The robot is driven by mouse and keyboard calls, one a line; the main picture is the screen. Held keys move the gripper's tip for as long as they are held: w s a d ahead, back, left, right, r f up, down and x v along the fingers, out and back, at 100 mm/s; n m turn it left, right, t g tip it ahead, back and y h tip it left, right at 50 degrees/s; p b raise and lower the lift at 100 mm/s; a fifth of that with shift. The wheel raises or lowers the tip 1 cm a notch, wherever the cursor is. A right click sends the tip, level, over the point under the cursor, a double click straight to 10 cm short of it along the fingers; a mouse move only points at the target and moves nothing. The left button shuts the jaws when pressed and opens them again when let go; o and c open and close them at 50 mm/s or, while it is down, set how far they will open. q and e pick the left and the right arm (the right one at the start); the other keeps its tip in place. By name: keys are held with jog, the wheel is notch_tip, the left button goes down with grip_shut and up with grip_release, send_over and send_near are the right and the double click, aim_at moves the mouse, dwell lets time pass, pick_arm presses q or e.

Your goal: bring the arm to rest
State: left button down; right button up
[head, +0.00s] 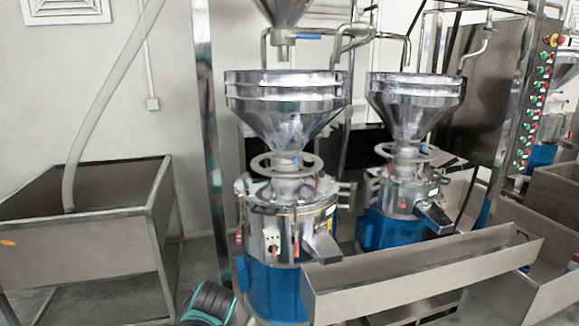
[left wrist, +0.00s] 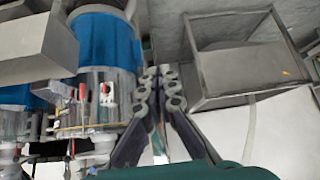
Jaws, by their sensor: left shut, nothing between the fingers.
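My left gripper (left wrist: 160,75) shows in the left wrist view with its two dark fingers together and nothing between them. It is apart from the near bean grinder (head: 285,230), which has a steel hopper, a steel body and a blue base. In the left wrist view the scene is upside down, and the grinder (left wrist: 105,88) lies to the left of the fingers. In the head view only a dark and teal part of my arm shows at the bottom edge. My right gripper is in neither view.
A second grinder (head: 400,190) stands at the right, behind a long steel trough (head: 420,280). A steel bin on a frame (head: 85,245) stands at the left and also shows in the left wrist view (left wrist: 240,72). A metal post (head: 207,120) rises between bin and grinder.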

pick_arm(q)
jog(key=s+f+m+h, duration=0.1)
jog(key=s+f+m, duration=0.1)
jog(key=s, duration=0.7)
jog(key=s+d+f+m+h, duration=0.1)
jog(key=s+f, duration=0.3)
jog(key=s, duration=0.6)
jog(key=shift+s+f+m+h, duration=0.2)
jog(key=shift+m+h, duration=0.3)
jog(key=shift+m, duration=0.2)
